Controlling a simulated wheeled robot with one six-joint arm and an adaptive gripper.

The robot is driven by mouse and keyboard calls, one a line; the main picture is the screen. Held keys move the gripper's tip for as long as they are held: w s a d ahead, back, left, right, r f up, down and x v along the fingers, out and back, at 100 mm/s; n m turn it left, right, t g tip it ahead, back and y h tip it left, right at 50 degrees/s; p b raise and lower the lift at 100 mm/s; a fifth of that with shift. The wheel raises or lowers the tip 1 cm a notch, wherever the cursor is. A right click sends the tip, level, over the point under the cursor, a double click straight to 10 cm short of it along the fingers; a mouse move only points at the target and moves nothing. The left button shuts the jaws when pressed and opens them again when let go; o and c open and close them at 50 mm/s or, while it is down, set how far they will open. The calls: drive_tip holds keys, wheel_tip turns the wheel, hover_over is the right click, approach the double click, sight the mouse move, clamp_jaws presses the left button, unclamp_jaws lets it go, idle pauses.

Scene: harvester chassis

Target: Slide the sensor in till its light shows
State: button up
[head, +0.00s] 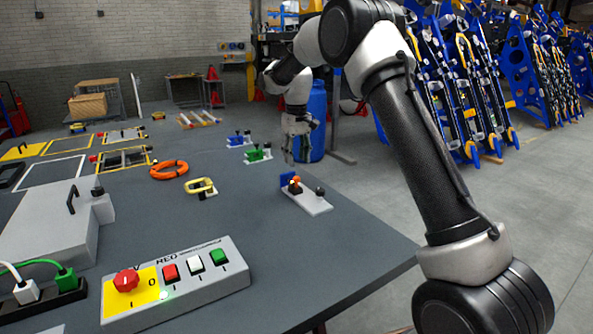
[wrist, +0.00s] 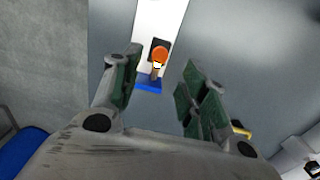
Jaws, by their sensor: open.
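The sensor appears to be the small orange part (head: 294,185) at a blue bracket (head: 285,180) on a white base plate (head: 314,204) near the table's right edge. A dark knob-like part (head: 319,191) stands on the same plate. In the wrist view the orange part (wrist: 159,56) lies beyond my fingertips, with the blue bracket (wrist: 148,83) nearer. I cannot tell whether a light shows on it. My gripper (head: 297,158) is open and empty, above and behind the plate. In the wrist view its fingers (wrist: 160,80) stand apart on either side of the bracket, not touching it.
A control box (head: 205,281) with a red knob and buttons stands at the front. A grey box (head: 55,225) is at left. An orange ring (head: 169,170), a yellow handle (head: 201,187) and green clamps (head: 258,154) lie left of the plate.

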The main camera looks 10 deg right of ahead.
wheel_tip(320, 180, up, 5)
drive_tip(key=shift+r, duration=0.15)
drive_tip(key=shift+s, duration=0.1)
idle(0.6)
